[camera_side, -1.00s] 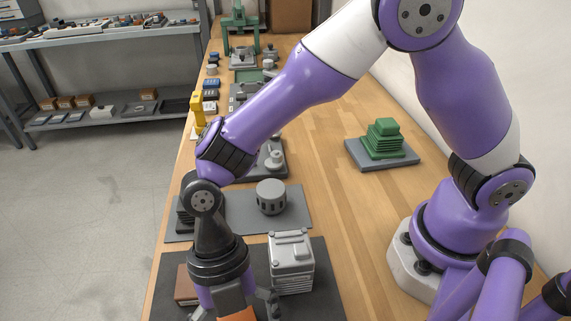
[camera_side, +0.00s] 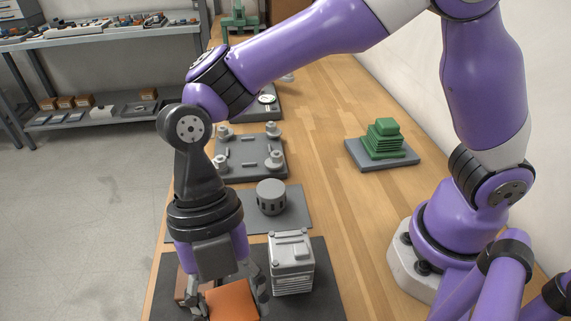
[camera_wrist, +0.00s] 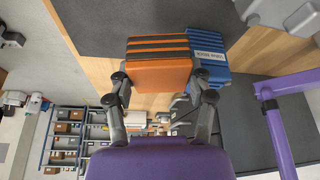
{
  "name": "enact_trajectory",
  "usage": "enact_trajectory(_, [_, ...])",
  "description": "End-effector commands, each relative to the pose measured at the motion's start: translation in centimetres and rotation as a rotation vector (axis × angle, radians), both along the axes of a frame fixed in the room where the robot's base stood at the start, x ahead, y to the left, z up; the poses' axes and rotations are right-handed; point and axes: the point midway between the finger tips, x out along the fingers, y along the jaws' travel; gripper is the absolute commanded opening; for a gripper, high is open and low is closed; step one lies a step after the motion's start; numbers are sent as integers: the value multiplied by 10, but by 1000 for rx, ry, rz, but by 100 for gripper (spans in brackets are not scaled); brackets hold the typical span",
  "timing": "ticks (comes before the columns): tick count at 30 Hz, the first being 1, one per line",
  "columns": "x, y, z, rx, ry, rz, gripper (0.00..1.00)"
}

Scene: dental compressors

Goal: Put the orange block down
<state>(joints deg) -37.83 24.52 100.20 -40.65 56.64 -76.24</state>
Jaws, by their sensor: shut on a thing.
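The orange block (camera_side: 232,303) is between the fingers of my gripper (camera_side: 228,298), at the bottom edge of the side view. In the wrist view the block (camera_wrist: 158,74) fills the space between the two fingertips (camera_wrist: 162,88), with dark grooves along its upper side. My gripper is shut on it. The block appears to be held above the dark mat (camera_side: 325,285); its underside is hidden, so contact below cannot be told.
A blue ribbed block with a white label (camera_wrist: 207,58) shows right beside the orange block in the wrist view. A grey finned box (camera_side: 291,264) stands close right of my gripper. A brown block (camera_side: 183,286) is partly hidden behind it. A grey round part (camera_side: 271,197) stands farther back.

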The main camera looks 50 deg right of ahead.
Motion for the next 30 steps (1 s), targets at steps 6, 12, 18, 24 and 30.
enact_trajectory(6, [25, -8, 21, 1, 0, -166, 12])
enact_trajectory(12, [97, -45, 18, 1, 0, -686, 12])
enact_trajectory(18, [175, -118, 16, 2, -1, -1347, 12])
enact_trajectory(24, [230, -221, 18, 3, -3, -2030, 12])
enact_trajectory(30, [249, -339, 23, 4, -1, -2686, 12])
